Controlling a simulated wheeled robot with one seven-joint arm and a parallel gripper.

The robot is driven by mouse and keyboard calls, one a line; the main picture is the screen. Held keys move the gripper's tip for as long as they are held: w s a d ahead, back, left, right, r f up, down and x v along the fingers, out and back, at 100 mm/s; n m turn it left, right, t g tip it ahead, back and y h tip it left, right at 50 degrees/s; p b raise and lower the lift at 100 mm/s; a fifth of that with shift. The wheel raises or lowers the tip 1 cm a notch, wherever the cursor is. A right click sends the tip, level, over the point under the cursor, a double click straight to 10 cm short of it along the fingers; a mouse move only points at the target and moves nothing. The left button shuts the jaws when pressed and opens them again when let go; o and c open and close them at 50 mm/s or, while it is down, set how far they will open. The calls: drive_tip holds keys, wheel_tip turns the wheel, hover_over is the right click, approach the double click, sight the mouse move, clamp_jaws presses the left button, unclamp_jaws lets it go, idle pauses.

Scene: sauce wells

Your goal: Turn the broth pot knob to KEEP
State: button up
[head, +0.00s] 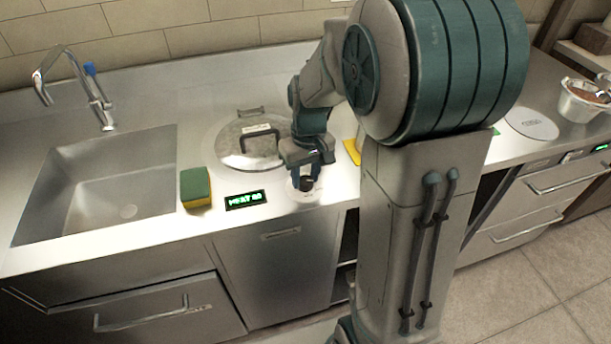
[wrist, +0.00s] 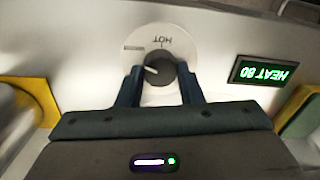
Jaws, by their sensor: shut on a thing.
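The broth pot knob (wrist: 159,72) is a dark round knob on a white dial plate (wrist: 180,38) set in the steel counter. My gripper (wrist: 160,84) points down at it in the wrist view, with one finger on each side, shut on the knob. In the head view my gripper (head: 305,180) is over the dial at the counter's front. The word HOT shows upside down on the plate; other markings are too small or hidden. A display (wrist: 263,73) beside the knob reads HEAT 80 in green, upside down in the wrist view. It also shows in the head view (head: 246,200).
A lidded pot (head: 240,150) is set in the counter behind the display. A yellow thing (head: 352,151) is right of my gripper. A metal bowl (head: 582,102) stands far right.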

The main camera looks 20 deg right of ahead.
sight(305, 177)
drive_tip(key=n, duration=0.5)
drive_tip(key=shift+a+n, duration=0.1)
drive_tip(key=shift+n, duration=2.5)
drive_tip(key=o, duration=1)
drive_tip(key=shift+c, duration=0.2)
wheel_tip(305, 177, up, 14)
drive_tip(key=shift+w, duration=0.35)
drive_tip(key=shift+s+f, duration=0.1)
